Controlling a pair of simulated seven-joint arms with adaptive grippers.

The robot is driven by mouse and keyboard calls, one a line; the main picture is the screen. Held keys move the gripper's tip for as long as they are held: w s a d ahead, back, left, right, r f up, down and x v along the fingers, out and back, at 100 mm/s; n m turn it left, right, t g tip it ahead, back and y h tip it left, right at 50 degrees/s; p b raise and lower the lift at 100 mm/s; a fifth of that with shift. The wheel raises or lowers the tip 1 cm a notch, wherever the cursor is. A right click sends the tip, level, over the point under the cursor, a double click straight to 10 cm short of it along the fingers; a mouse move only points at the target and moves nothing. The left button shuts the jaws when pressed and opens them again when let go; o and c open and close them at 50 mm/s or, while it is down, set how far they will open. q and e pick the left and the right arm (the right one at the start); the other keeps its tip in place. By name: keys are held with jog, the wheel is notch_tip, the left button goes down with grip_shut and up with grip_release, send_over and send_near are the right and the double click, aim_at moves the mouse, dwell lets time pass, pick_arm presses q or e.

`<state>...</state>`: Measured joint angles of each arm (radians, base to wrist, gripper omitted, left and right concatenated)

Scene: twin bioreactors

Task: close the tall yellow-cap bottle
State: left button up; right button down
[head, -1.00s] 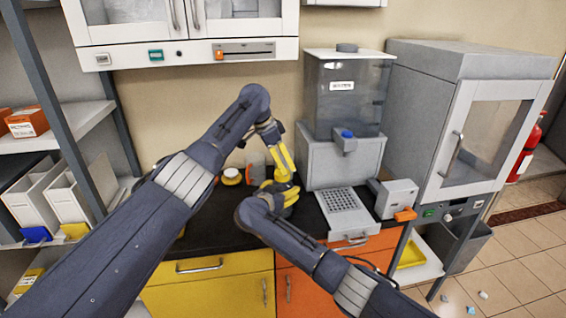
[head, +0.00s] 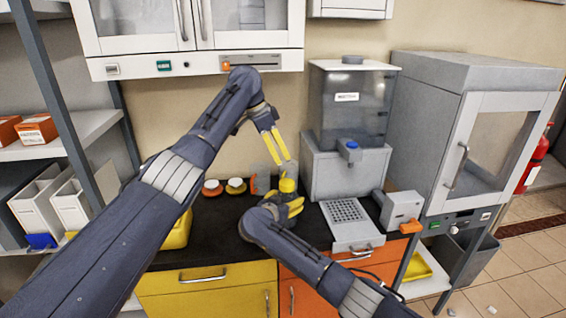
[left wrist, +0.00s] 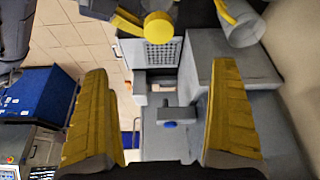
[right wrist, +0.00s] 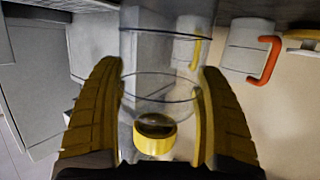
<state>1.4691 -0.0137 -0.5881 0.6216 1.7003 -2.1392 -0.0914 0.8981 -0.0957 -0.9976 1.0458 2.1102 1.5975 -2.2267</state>
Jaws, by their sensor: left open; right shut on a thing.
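The tall clear bottle stands between the fingers of my right gripper (head: 296,206), which is shut on it; its glass body shows in the right wrist view (right wrist: 160,90). A yellow cap (head: 287,185) sits at the bottle's top end, and it also shows in the left wrist view (left wrist: 158,25) and right wrist view (right wrist: 155,138). I cannot tell how tight it is. My left gripper (head: 281,159) is open and empty, above and behind the cap, clear of it. Its two yellow fingers are spread wide in the left wrist view (left wrist: 162,70). My right gripper hides most of the bottle in the head view.
Behind the bottle stand a container with an orange handle (right wrist: 250,50) and one with a yellow handle (right wrist: 190,45). A grey dispenser (head: 346,160) stands to the right.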

pick_arm(q)
jog(key=shift+v, duration=1.6)
pick_arm(e)
jog(key=shift+f, duration=0.1)
grip_release()
jog(key=v, duration=1.2)
